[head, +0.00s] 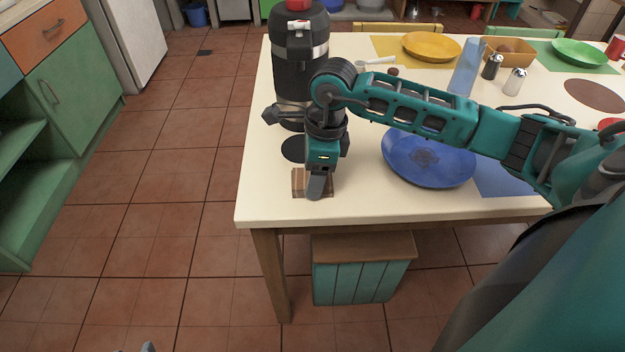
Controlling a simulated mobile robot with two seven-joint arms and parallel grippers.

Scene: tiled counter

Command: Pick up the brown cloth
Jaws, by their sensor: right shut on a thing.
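The brown cloth (298,184) is a small, striped piece on the cream table top, near its front left corner. My right gripper (317,186) points down over it and is shut on it. The fingers hide the middle of the cloth, and its edges show on both sides. I cannot tell whether the cloth is lifted off the table. Of my left arm, only a small grey tip (148,347) shows at the bottom edge, and its jaws cannot be made out.
A black flask (300,70) stands behind my right gripper. A blue plate (428,160) lies to the right, under my forearm. A blue bottle (466,68), shakers (514,82) and a yellow plate (431,46) stand farther back. A teal stool (360,283) sits under the table.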

